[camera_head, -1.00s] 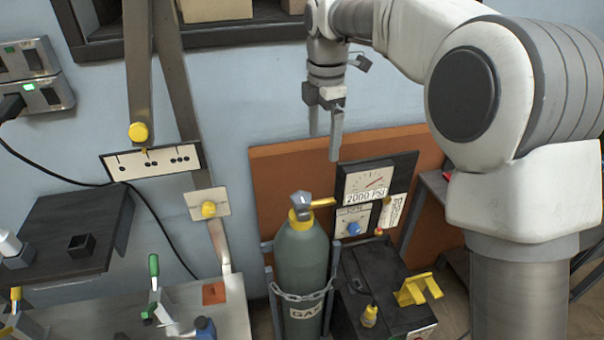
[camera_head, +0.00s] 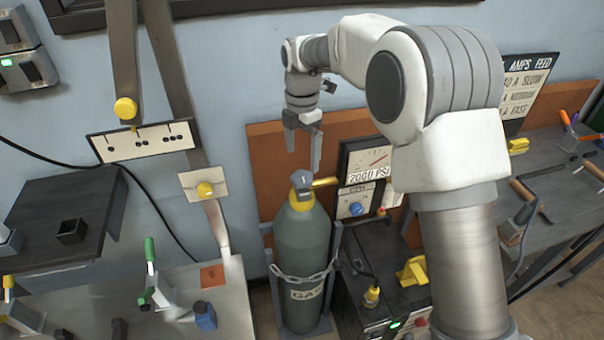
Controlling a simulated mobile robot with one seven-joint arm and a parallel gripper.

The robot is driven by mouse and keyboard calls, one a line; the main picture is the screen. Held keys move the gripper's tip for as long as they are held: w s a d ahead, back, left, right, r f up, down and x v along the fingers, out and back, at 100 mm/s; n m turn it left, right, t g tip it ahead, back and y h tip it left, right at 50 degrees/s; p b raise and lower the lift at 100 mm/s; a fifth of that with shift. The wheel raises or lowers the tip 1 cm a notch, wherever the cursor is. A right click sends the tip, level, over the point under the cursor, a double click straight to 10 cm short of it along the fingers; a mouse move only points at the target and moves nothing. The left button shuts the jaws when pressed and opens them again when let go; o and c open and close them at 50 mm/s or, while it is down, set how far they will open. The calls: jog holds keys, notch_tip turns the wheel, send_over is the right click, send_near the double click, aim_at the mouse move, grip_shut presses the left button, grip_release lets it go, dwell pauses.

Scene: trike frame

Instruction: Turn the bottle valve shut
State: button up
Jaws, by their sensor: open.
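The green-grey gas bottle (camera_head: 301,243) stands upright in its holder with a chain (camera_head: 300,276) around it. Its valve (camera_head: 302,181) sits on top, a grey knob above a yellow collar, with a yellow outlet (camera_head: 326,182) pointing right. My gripper (camera_head: 303,162) points down with its fingers apart and nothing between them. In the picture its fingertips are just above the valve knob; I cannot tell the exact height or depth gap. The right finger reaches down close to the yellow outlet.
A gauge panel (camera_head: 364,166) reading 2000 PSI is right of the bottle, partly behind my arm. A dark machine with a yellow handle (camera_head: 412,271) stands below it. A brown board (camera_head: 265,160) is behind the bottle. A bench (camera_head: 235,300) is at left.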

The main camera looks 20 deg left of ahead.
aim_at(302, 176)
notch_tip(302, 176, down, 6)
jog(key=shift+f, duration=0.2)
jog(key=shift+c, duration=0.2)
jog(key=c, duration=1.3)
